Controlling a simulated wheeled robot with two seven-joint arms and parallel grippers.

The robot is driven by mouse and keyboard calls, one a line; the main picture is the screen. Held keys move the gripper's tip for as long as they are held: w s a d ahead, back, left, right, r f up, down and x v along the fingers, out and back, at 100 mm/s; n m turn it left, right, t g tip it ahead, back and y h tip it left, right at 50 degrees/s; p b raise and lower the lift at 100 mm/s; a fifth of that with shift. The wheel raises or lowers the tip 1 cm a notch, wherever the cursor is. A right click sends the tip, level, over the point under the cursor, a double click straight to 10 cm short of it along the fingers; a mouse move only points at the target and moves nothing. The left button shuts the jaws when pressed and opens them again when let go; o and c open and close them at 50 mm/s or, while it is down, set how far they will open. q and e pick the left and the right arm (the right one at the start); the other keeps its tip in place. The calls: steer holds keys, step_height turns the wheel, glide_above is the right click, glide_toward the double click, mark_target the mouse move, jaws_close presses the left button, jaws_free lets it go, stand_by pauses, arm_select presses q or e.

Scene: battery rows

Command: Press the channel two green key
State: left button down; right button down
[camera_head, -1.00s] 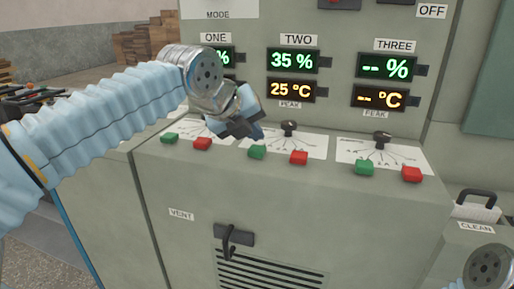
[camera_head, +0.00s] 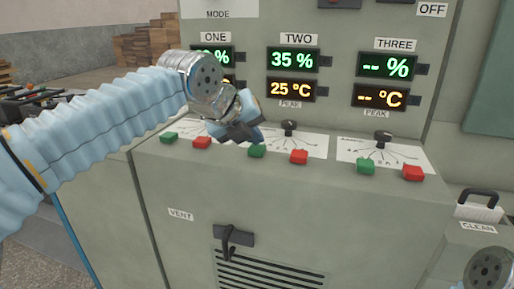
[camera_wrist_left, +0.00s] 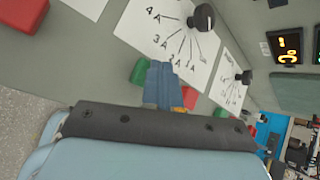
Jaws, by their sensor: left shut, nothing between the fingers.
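The channel two green key (camera_head: 257,151) sits on the sloped ledge below the TWO displays, left of the channel two red key (camera_head: 299,157). My left gripper (camera_head: 248,134) is shut and empty, its tips just above and left of that green key. I cannot tell whether they touch. In the left wrist view the shut fingers (camera_wrist_left: 162,84) partly cover the green key (camera_wrist_left: 139,71), with the red key (camera_wrist_left: 189,98) beyond.
The channel one green key (camera_head: 168,137) and red key (camera_head: 202,142) lie left. The channel three green key (camera_head: 366,167) and red key (camera_head: 413,173) lie right. A black dial knob (camera_head: 289,126) stands behind the channel two keys. A vent handle (camera_head: 231,238) sticks out below.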

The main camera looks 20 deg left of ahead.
mark_target(254, 149)
arm_select(q)
steer(key=shift+f, duration=0.3)
steer(key=shift+r, duration=0.15)
stand_by(0.3)
steer(key=shift+r+p, duration=0.65)
steer(key=shift+r, duration=0.1)
step_height(254, 149, up, 5)
steer(key=p, duration=0.4)
steer(key=shift+p, duration=0.3)
